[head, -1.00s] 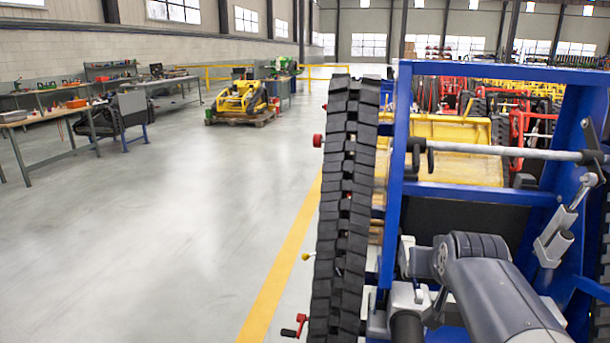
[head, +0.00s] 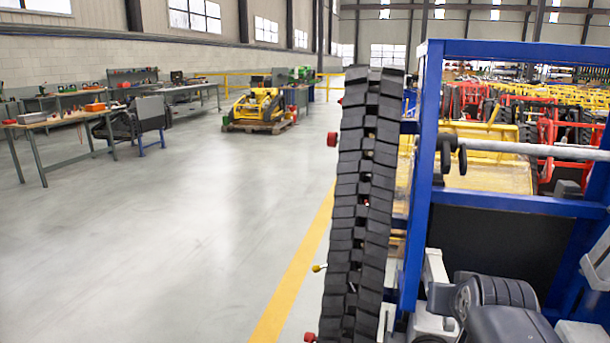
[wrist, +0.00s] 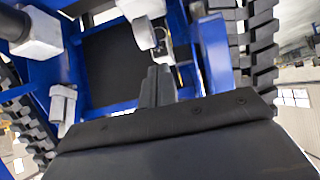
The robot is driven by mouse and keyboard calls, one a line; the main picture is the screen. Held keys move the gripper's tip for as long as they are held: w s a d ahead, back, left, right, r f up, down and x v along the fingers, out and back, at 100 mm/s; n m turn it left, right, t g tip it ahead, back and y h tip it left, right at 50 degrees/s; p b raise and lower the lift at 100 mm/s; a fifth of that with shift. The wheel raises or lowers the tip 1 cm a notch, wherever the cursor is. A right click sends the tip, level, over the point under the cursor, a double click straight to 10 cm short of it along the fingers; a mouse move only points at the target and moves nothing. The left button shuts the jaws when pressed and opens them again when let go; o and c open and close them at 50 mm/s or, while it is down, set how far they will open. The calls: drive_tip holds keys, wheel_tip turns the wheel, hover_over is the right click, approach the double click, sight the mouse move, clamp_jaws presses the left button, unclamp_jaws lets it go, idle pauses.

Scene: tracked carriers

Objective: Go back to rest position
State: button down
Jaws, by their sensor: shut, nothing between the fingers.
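My gripper (wrist: 157,84) shows in the wrist view, its two dark fingers together with nothing between them. A blue frame (wrist: 214,55) with a dark panel (wrist: 112,62) lies beyond the fingers; whether they touch anything I cannot tell. In the head view part of my arm (head: 500,300) shows low at the right, in front of the blue frame (head: 425,150) of a tracked carrier. The gripper itself does not show there.
The carrier's black rubber track (head: 362,200) stands close in front, with a red knob (head: 332,139) on its left. Clear grey floor and a yellow line (head: 300,270) lie to the left. Workbenches (head: 60,118) and a yellow machine (head: 258,106) stand farther back.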

drive_tip(key=shift+f, duration=0.55)
drive_tip(key=shift+s+f+b, duration=0.25)
drive_tip(key=shift+b, duration=0.1)
drive_tip(key=shift+r, duration=0.1)
